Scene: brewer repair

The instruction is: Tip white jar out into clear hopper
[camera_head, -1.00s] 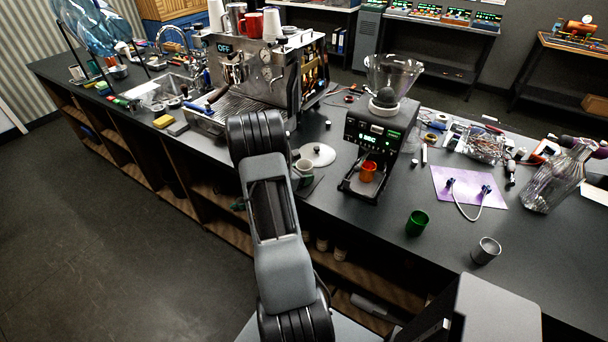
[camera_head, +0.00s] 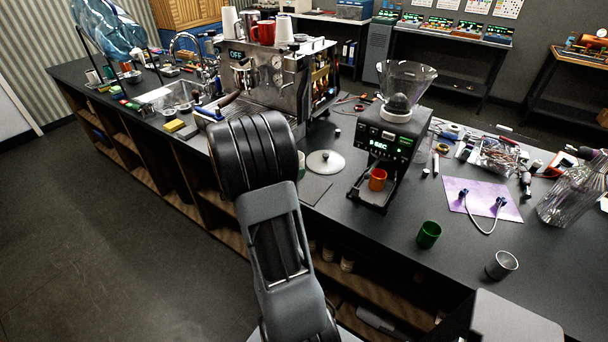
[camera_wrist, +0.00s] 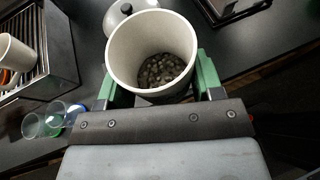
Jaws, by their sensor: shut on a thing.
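In the wrist view, my gripper (camera_wrist: 155,92) is shut on the white jar (camera_wrist: 122,58). The jar is open at the top, and dark beans (camera_wrist: 163,72) lie at its bottom. The green fingers sit on either side of it. The clear hopper (camera_head: 410,76) stands on top of the black grinder (camera_head: 390,140), with something dark and round inside it. In the head view my arm hides the gripper and most or all of the jar.
The espresso machine (camera_head: 275,85) stands left of the grinder. An orange cup (camera_head: 377,180) is on the grinder's base. A green cup (camera_head: 429,234), a metal cup (camera_head: 502,265) and a purple mat (camera_head: 482,198) with a cable lie to the right. Clear cups (camera_wrist: 52,119) show in the wrist view.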

